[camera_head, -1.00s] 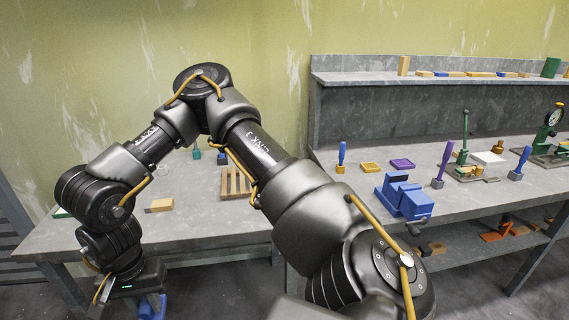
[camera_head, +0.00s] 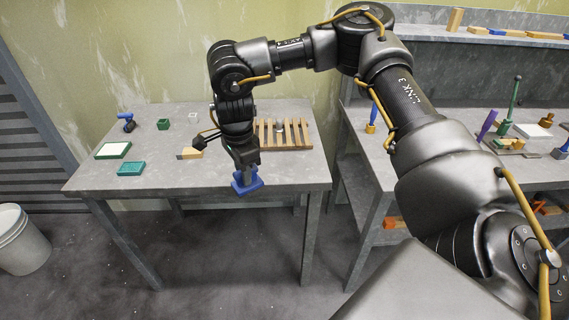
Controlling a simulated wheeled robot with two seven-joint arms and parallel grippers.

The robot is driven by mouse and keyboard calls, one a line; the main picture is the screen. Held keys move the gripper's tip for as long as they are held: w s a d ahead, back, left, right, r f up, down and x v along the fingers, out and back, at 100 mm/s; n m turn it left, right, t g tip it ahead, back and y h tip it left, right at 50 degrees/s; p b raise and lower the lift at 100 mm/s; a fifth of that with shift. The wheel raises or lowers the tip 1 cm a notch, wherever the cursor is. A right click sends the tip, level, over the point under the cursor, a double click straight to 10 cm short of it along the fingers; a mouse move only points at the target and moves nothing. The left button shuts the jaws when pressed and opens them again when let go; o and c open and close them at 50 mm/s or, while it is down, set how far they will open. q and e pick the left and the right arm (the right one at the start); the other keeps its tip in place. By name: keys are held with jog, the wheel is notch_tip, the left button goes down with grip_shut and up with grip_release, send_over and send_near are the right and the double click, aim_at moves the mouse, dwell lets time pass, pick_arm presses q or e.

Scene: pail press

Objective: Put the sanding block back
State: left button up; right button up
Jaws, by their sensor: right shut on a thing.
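My right gripper (camera_head: 244,172) is shut on a blue block (camera_head: 246,183), which may be the sanding block. It holds the block near the front edge of the left grey table (camera_head: 230,190); I cannot tell whether the block touches the tabletop. The fingers partly hide it. A tan block (camera_head: 190,153) lies on the table just left of the gripper. A green tray (camera_head: 131,169) and a green-framed white pad (camera_head: 113,150) lie farther left. My left gripper is out of view.
A slatted wooden rack (camera_head: 283,134) stands behind and right of the gripper. A blue tool (camera_head: 126,122), a green cup (camera_head: 163,125) and a small pale cup (camera_head: 193,118) are at the back. A white pail (camera_head: 22,240) stands on the floor at left. The right bench holds several tools.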

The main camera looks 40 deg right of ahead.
jog(key=w+d+r+m+p, duration=0.1)
jog(key=w+d+r+m, duration=0.2)
jog(key=d+r+m, duration=0.25)
jog(key=shift+m, duration=0.35)
jog(key=w+d+f+p, duration=0.1)
jog(key=d+f, duration=0.2)
jog(key=d, duration=0.1)
jog(key=w+d+f+p, duration=0.1)
jog(key=d+f+p, duration=0.1)
jog(key=d+f, duration=0.2)
jog(key=w+d+f+p, duration=0.1)
jog(key=w+d+f, duration=0.1)
jog(key=d+f, duration=0.1)
jog(key=shift+d+f+p, duration=0.3)
jog(key=shift+d+p, duration=0.05)
jog(key=shift+d, duration=0.35)
notch_tip(320, 180, down, 3)
jog(key=shift+w+d+r+p, duration=0.1)
jog(key=shift+p, duration=0.75)
jog(key=shift+f, duration=0.3)
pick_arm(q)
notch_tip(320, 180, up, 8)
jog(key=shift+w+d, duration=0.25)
